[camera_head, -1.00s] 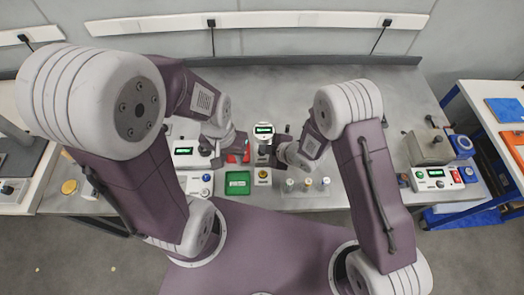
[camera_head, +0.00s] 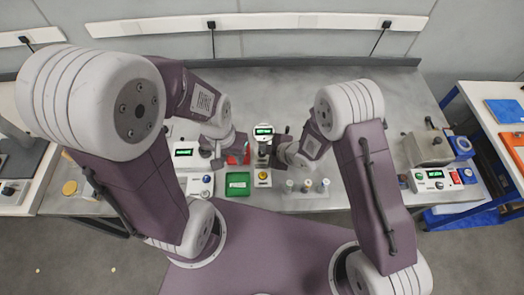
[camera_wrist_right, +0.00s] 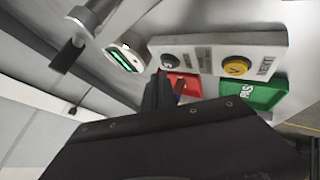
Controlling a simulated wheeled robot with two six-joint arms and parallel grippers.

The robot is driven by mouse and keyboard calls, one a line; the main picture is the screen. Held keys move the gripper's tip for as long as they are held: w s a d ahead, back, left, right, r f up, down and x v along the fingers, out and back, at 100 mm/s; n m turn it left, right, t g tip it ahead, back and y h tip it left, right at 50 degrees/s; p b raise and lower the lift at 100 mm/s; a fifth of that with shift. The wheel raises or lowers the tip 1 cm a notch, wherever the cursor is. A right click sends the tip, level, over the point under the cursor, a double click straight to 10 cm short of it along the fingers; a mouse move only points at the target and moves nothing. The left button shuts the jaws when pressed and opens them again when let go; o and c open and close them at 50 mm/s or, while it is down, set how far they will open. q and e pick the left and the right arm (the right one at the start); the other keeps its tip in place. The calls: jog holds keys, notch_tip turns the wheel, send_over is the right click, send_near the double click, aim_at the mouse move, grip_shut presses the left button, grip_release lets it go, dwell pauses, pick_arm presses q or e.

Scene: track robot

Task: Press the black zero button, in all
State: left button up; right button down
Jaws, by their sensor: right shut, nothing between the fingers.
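A grey panel (camera_wrist_right: 205,50) in the right wrist view bears a dark round button (camera_wrist_right: 170,59) and a yellow button (camera_wrist_right: 236,66). The dark button's label is too small to read. The yellow button (camera_head: 263,175) also shows in the head view; the dark one is hard to make out there. A gauge with a green display (camera_head: 263,131) stands just behind. My right gripper (camera_head: 273,153) is shut and empty, close beside the gauge and panel; its dark fingers (camera_wrist_right: 163,92) show beside the panel, and contact cannot be told. My left gripper (camera_head: 218,160) hangs to the left; its fingers are unclear.
A green tray (camera_head: 238,184) and a red tray (camera_head: 240,157) lie left of the panel. White boxes with displays stand at left (camera_head: 185,153) and right (camera_head: 432,178). Several small pegs (camera_head: 307,186) stand right of the panel. The back of the bench is clear.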

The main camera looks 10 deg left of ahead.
jog(key=shift+r, duration=0.2)
notch_tip(320, 180, up, 5)
jog(key=p, duration=0.4)
dwell(0.9)
